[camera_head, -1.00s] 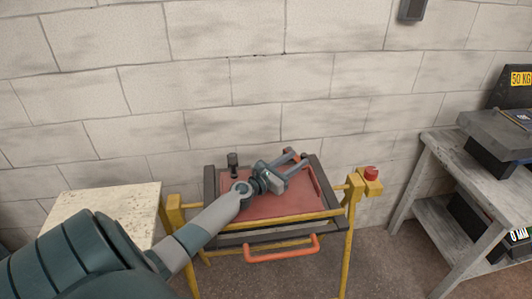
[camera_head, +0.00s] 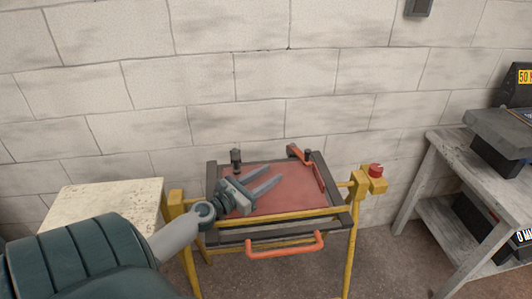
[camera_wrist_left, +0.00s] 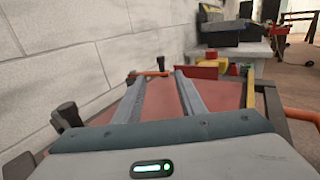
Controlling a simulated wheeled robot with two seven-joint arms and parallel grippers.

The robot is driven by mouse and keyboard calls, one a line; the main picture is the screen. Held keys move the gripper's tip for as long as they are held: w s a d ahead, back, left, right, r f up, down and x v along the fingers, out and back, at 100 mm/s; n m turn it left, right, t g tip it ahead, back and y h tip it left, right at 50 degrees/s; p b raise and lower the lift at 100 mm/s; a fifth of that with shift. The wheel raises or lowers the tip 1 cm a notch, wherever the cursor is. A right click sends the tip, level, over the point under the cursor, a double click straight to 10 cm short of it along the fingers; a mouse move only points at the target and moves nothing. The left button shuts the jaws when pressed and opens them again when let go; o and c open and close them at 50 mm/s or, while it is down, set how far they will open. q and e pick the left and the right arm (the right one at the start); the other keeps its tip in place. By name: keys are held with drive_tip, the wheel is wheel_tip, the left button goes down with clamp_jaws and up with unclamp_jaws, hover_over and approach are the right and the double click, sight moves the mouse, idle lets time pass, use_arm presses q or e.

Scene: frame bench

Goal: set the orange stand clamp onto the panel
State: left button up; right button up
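The red panel (camera_head: 285,200) lies in a dark frame on a yellow stand. The orange stand clamp (camera_head: 297,152) is at the panel's back right corner, by a dark knob; it also shows far off in the left wrist view (camera_wrist_left: 152,73). I cannot tell whether it presses on the panel. My left gripper (camera_head: 275,173) is open and empty over the panel's left and middle part, fingers pointing toward the back right, apart from the clamp. It also shows in the left wrist view (camera_wrist_left: 160,76). My right gripper is not in view.
A dark knob (camera_head: 236,158) stands at the frame's back left corner. An orange handle (camera_head: 285,247) is at the front, and a red button (camera_head: 376,170) at the right. A pale table (camera_head: 105,205) is at left, a grey shelf (camera_head: 455,165) at right, a block wall behind.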

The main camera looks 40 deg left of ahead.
use_arm(q)
drive_tip(key=shift+s, duration=0.3)
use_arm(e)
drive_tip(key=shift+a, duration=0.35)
use_arm(q)
drive_tip(key=shift+c, duration=0.3)
